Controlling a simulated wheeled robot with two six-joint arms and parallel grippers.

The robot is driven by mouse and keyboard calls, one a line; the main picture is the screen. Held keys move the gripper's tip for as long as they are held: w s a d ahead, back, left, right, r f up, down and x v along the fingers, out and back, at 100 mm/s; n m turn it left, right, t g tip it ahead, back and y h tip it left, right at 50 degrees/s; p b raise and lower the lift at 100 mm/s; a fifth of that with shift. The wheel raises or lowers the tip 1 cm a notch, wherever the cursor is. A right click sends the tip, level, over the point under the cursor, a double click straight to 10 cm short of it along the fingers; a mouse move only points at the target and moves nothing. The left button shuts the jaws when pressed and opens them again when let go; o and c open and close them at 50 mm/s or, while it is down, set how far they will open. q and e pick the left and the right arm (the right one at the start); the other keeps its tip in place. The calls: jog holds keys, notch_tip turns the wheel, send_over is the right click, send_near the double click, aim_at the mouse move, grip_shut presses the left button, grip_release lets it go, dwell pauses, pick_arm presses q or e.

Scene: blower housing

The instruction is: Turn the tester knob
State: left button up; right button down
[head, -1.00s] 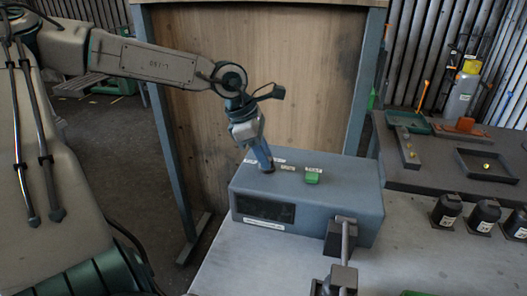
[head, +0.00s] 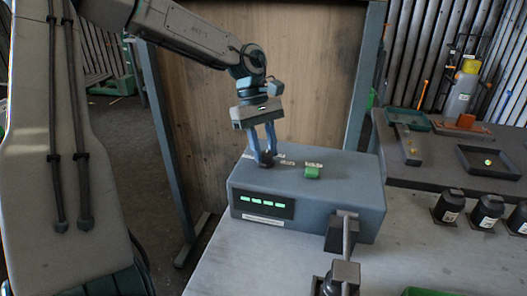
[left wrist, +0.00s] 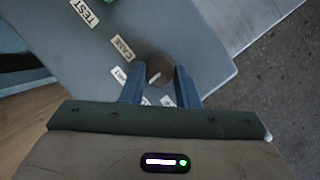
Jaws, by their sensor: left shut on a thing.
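The tester is a blue-grey box (head: 310,205) on the table in the head view. Its front display (head: 262,206) shows several lit green marks. A green TEST button (head: 312,173) sits on its top. The dark round knob (head: 266,161) is at the top left of the box. My left gripper (head: 264,154) points down and is shut on the knob, one finger on each side.
Black capped bottles (head: 487,211) are in holders at the right. Trays (head: 489,162) and a grey cylinder (head: 461,96) stand on the bench behind. The table front (head: 260,265) is clear.

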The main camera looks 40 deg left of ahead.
pick_arm(q)
jog(key=shift+w+m+g+y+b, duration=0.15)
jog(key=shift+m+g+b, duration=0.25)
jog(key=shift+m, duration=0.85)
jog(key=shift+s+m+g+y+b, duration=0.1)
jog(key=shift+m+g+y+b, duration=0.25)
jog(key=shift+m, duration=0.9)
pick_arm(e)
notch_tip(320, 180, up, 5)
jog(key=w, duration=0.2)
jog(key=shift+w+a+r, duration=0.2)
jog(key=shift+w+a, duration=0.05)
jog(key=shift+w, duration=0.05)
pick_arm(q)
jog(key=o, duration=1)
jog(key=shift+w, duration=0.1)
jog(key=shift+c, duration=0.2)
jog(key=v, duration=1)
jog(key=shift+r, duration=0.3)
pick_arm(e)
jog(key=shift+w+r, duration=0.35)
jog(key=shift+r, duration=0.35)
